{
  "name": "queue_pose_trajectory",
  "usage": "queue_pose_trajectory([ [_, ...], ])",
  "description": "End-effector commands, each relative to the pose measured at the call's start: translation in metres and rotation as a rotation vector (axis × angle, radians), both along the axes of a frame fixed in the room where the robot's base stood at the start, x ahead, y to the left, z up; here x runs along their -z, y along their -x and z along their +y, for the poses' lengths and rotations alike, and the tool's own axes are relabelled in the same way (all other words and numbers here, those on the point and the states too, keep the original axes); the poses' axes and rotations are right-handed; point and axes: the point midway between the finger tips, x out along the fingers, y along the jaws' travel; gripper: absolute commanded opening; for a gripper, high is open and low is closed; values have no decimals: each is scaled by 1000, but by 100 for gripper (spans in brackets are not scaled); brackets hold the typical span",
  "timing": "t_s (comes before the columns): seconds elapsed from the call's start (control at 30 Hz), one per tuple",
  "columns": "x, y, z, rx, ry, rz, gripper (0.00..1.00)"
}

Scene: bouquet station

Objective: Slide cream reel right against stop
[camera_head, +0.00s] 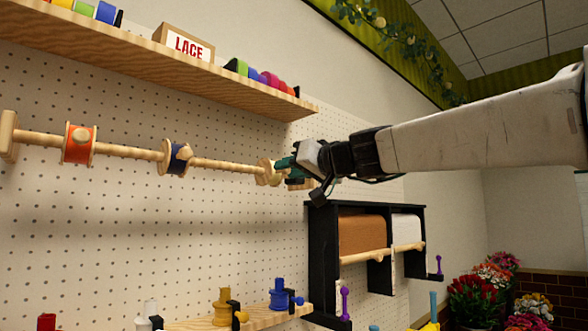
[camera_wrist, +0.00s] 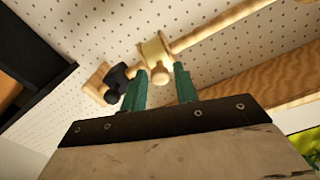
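The cream reel (camera_head: 266,172) sits on the wooden rod (camera_head: 225,165), toward its right end. In the wrist view the cream reel (camera_wrist: 153,47) has a pale round knob (camera_wrist: 160,77) facing my gripper. My gripper (camera_head: 280,165) is at the reel; in the wrist view its two green fingertips (camera_wrist: 161,70) are apart, one on each side of the knob, with gaps visible. A black stop (camera_wrist: 117,82) is on the rod beyond the left finger, close to the wooden end bracket (camera_wrist: 97,84). A short space separates reel and stop. The stop is hidden in the head view.
An orange reel (camera_head: 78,145) and a navy reel (camera_head: 177,158) are farther left on the rod. A wooden shelf (camera_head: 150,70) with a LACE box (camera_head: 184,45) is above. A black rack with paper rolls (camera_head: 362,235) stands below right. Pegboard lies behind.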

Motion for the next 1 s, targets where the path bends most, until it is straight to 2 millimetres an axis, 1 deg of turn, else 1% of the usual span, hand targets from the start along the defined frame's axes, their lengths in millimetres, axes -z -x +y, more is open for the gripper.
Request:
queue_pose_trajectory([
  [0.27, 0, 0, -1, 2, 0, 0, 42],
  [0.37, -1, 2, -4, 3, -1, -1, 42],
  [0.47, -1, 10, -14, 4, -1, -1, 42],
  [0.7, -1, 38, -44, 4, -1, -2, 42],
  [0.8, -1, 46, -53, 3, -1, -1, 42],
  [1.0, 0, 52, -59, 1, -1, 0, 42],
])
